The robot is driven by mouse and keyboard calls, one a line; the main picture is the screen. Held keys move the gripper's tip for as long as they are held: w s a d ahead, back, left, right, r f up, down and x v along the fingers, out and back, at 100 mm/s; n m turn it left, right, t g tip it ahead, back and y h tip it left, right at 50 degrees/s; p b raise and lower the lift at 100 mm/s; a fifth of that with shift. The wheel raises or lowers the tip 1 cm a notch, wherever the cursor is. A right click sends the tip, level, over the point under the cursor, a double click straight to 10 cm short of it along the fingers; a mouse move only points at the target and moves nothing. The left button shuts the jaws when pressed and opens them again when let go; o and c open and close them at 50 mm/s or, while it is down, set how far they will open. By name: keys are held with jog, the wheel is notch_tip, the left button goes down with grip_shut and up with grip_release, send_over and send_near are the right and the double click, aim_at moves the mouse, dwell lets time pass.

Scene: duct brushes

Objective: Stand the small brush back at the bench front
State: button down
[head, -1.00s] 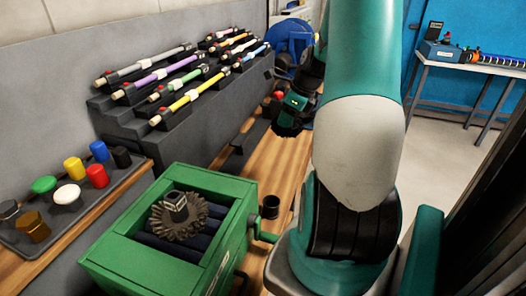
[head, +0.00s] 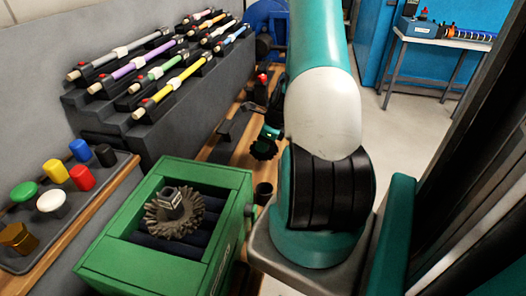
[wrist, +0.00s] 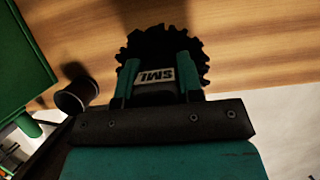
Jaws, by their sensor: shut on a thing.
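The small brush is a dark, toothed round brush with a pale label reading SML, which shows upside down in the wrist view (wrist: 150,40). My gripper (wrist: 155,75) is shut on its label block, with one teal finger on each side. In the head view my gripper (head: 272,132) holds the brush (head: 264,149) above the wooden bench (head: 232,150), behind the black cup. I cannot tell whether the brush touches the wood.
A green box (head: 100,260) holds a larger grey brush (head: 174,212). A small black cup (head: 263,192) stands beside it, also in the wrist view (wrist: 76,97). A grey stepped rack (head: 165,135) carries several coloured rods. A tray (head: 95,205) holds coloured knobs.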

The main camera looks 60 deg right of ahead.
jog(key=shift+f, duration=2.05)
jog(key=shift+f, duration=0.15)
jog(key=c, duration=0.8)
grip_release()
